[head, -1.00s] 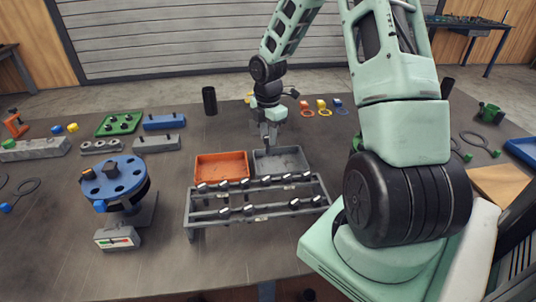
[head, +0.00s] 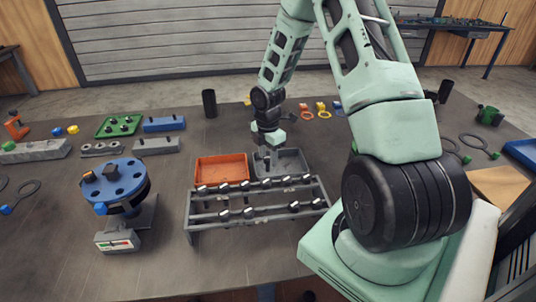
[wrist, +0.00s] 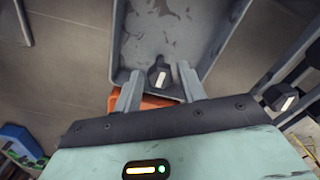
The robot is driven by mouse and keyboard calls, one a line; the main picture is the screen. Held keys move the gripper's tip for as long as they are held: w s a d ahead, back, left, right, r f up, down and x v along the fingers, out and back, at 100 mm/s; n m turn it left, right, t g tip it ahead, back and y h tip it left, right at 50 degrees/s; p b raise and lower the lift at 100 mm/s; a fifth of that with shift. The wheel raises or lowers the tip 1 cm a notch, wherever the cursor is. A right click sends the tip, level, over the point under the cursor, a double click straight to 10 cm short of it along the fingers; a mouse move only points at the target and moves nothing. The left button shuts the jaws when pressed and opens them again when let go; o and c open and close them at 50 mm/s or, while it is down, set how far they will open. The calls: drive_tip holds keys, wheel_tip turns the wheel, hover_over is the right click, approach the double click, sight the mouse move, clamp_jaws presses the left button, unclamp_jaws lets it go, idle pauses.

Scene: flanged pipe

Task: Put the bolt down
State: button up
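The bolt (wrist: 159,76) has a dark head with a white mark. It is in the grey tray (wrist: 122,40), near one wall. My gripper (wrist: 160,72) is open, with one finger on each side of the bolt and a visible gap on both sides. In the head view my gripper (head: 266,158) reaches down into the grey tray (head: 303,163), and the bolt there is too small to make out.
An orange tray (head: 221,168) stands left of the grey tray. A grey rack (head: 257,210) holding several bolts stands in front of both. A blue round flange (head: 116,180) stands on the left.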

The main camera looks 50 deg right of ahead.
sight(268, 157)
wheel_tip(268, 157, up, 12)
drive_tip(key=a+r+m, duration=0.1)
drive_tip(key=a+r, duration=0.2)
drive_tip(key=a, duration=0.9)
drive_tip(key=s+a+r+m, duration=0.2)
drive_tip(key=s+a, duration=0.4)
drive_tip(key=a, duration=0.3)
drive_tip(key=s+a+r+m, duration=0.1)
drive_tip(key=s+a+m, duration=0.1)
drive_tip(key=s+a, duration=0.55)
drive_tip(key=s+a+r+m, duration=0.1)
drive_tip(key=s+a+m, duration=0.3)
drive_tip(key=s+a, duration=0.3)
drive_tip(key=s, duration=0.3)
drive_tip(key=shift+a+r+y+b, duration=0.15)
drive_tip(key=shift+a+y+b, duration=0.15)
drive_tip(key=shift+b, duration=0.1)
